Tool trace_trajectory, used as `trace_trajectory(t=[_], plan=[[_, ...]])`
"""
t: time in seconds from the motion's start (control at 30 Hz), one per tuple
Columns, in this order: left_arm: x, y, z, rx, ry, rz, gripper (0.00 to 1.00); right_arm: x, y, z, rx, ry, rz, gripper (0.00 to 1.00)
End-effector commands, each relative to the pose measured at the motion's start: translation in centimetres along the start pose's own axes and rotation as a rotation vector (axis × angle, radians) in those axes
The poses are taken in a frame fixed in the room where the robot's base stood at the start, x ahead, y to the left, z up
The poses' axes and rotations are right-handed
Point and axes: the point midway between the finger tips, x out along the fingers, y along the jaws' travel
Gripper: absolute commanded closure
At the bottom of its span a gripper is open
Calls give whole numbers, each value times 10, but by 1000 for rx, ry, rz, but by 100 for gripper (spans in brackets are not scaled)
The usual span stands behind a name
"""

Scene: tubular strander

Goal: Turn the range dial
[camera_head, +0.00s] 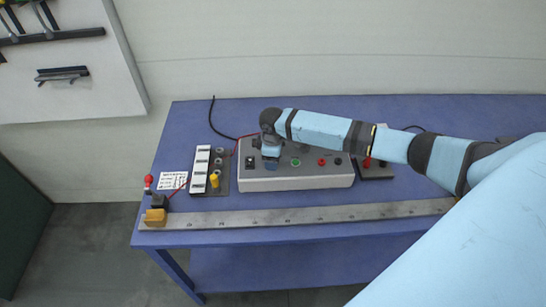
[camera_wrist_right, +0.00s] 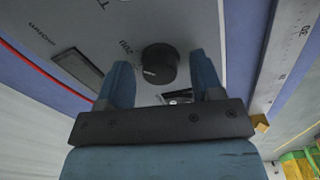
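The grey instrument box (camera_head: 310,182) sits on the blue table. In the right wrist view, a round black dial (camera_wrist_right: 152,72) with a pale mark stands on its grey panel (camera_wrist_right: 195,25), with printed lettering beside it. My right gripper (camera_head: 271,163) is over the left part of the box and hides the dial in the head view. In the wrist view the fingers of my right gripper (camera_wrist_right: 160,60) are spread, one on each side of the dial, with visible gaps; I cannot tell how far down they reach. My left gripper is not in view.
The box also carries a green button (camera_head: 295,162), a red terminal (camera_head: 321,161) and a black terminal (camera_head: 337,161). A block with white strips (camera_head: 201,170) stands to its left. A long metal ruler bar (camera_head: 300,215) lies in front. A red wire (camera_wrist_right: 45,70) runs behind the box.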

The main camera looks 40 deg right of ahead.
Motion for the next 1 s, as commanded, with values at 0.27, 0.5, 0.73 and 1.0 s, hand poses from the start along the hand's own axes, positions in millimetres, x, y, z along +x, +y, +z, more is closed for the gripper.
trace_trajectory(t=[0.27, 0.5, 0.73, 1.0], plan=[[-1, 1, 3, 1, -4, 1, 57, -3, 0, 0, -1, 0, 0, 40], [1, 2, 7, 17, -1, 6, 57, -40, 1, 0, -2, 3, 2, 40], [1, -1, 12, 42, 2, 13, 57, -94, 0, -1, -2, 3, 3, 40], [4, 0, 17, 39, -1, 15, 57, -132, 0, 0, -1, 1, 2, 40]])
